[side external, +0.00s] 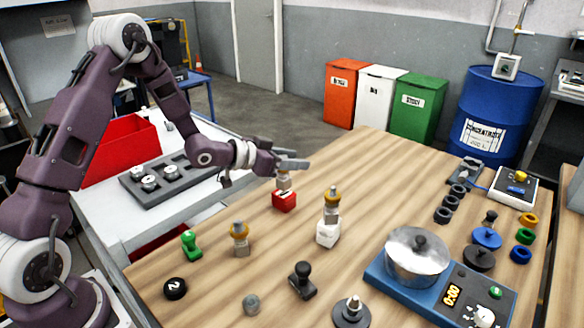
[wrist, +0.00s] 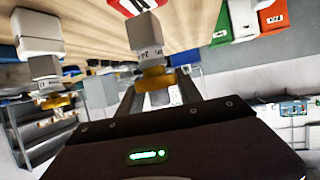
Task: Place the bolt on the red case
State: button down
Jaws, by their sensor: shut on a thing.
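The red case (side external: 284,201) stands on the wooden table, and its edge shows at the top of the wrist view (wrist: 128,6). My gripper (side external: 290,165) is directly above it, shut on the bolt (side external: 284,183). In the wrist view the bolt has a grey block (wrist: 146,34), a gold collar (wrist: 154,79) and a silver end between my fingers (wrist: 158,97). The bolt is upright, its grey block down against or just over the case's top; I cannot tell if it touches. In the side view my fingers hide its upper part.
A white case (side external: 327,234) bears a similar gold-collared piece (side external: 332,196); another piece (side external: 240,240) stands on the table. The table behind the red case is clear.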

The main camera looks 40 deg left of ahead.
jog(key=shift+f, duration=0.75)
jog(key=c, duration=0.8)
grip_release()
jog(key=shift+f, duration=0.15)
